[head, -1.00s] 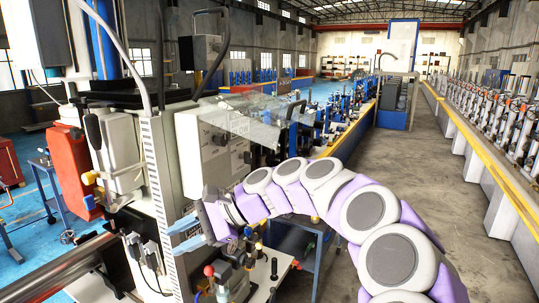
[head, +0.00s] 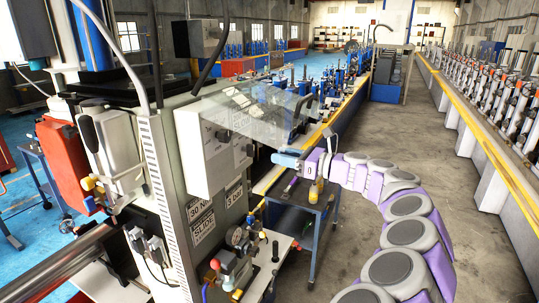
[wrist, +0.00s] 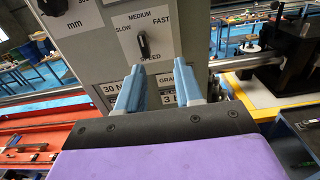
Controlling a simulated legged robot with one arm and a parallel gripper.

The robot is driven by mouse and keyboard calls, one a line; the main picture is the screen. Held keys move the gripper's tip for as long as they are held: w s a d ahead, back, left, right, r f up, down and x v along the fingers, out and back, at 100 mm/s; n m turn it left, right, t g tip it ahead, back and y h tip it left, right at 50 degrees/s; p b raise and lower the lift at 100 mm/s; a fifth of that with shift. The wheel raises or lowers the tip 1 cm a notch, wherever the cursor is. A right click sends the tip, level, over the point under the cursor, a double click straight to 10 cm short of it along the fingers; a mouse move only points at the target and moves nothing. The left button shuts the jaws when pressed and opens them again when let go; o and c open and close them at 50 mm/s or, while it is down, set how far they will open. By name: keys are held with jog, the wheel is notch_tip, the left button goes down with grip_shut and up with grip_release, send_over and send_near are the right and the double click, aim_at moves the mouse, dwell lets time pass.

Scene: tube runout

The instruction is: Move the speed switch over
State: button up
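The speed switch (wrist: 143,45) is a black knob on a white plate (wrist: 128,28) marked SLOW, MEDIUM, FAST and SPEED, in the wrist view. The knob stands about upright, its upper end towards MEDIUM. My gripper (wrist: 158,76) is open with two blue fingers apart and nothing between them. The fingertips show just below the switch in the picture, apart from it. In the head view my gripper (head: 284,159) is to the right of the grey control box (head: 205,155); I cannot make out the switch clearly there.
A clear guard (head: 255,115) juts out above my gripper. A blue cart (head: 303,205) stands below it. A bench with valves and gauges (head: 240,260) is at the lower front. A second dial marked mm (wrist: 53,6) is left of the switch. The aisle floor is free on the right.

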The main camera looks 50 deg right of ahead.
aim_at(254, 152)
jog(key=w+a+b, duration=0.1)
jog(key=w, duration=0.1)
jog(key=w+a+n+b, duration=0.1)
jog(key=w+b, duration=0.1)
jog(key=w+a+n+b, duration=0.1)
jog(key=w, duration=0.1)
jog(key=shift+w+b, duration=0.2)
jog(key=shift+b, duration=0.1)
jog(key=shift+w+d+r, duration=0.1)
jog(key=shift+d, duration=0.1)
jog(key=shift+s+a+r, duration=0.2)
jog(key=shift+a, duration=0.05)
jog(key=shift+s+a+r+p, duration=0.15)
jog(key=shift+a+p, duration=0.05)
jog(key=shift+a, duration=0.3)
jog(key=shift+s+a+r+p, duration=0.1)
jog(key=shift+a+r+p, duration=0.1)
jog(key=shift+a, duration=0.25)
jog(key=shift+w+a, duration=0.1)
jog(key=shift+a, duration=0.2)
jog(key=shift+d+f, duration=0.15)
jog(key=shift+d, duration=0.25)
jog(key=shift+d+f, duration=0.1)
jog(key=shift+d, duration=0.25)
jog(key=shift+c, duration=1.1)
jog(key=shift+a, duration=0.15)
grip_shut()
